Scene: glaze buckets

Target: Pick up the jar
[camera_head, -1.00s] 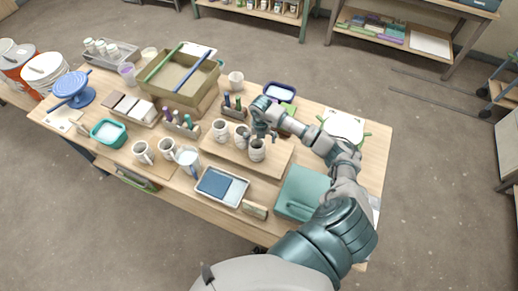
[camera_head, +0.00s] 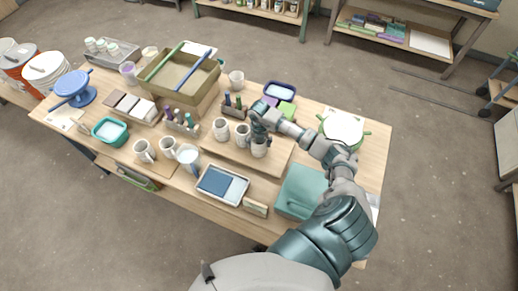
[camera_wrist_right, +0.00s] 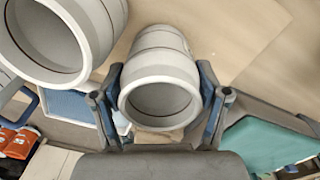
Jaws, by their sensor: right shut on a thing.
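The jar, a pale grey pot with darker bands, shows in the head view (camera_head: 260,151) at the front right of a wooden board. My right gripper (camera_head: 259,139) comes down over it from behind. In the right wrist view the jar (camera_wrist_right: 160,75) sits between the two fingers of my right gripper (camera_wrist_right: 160,100), its open mouth toward the camera. The fingers press on both its sides. I cannot tell whether its base still touches the board. My left gripper is not in view.
Two similar pale vessels, a near one (camera_head: 242,134) and a farther one (camera_head: 221,128), stand left of the jar on the board (camera_head: 217,149). A blue-filled tray (camera_head: 222,186) lies in front. A teal box (camera_head: 301,191) is at right, near my arm. Several mugs stand farther left.

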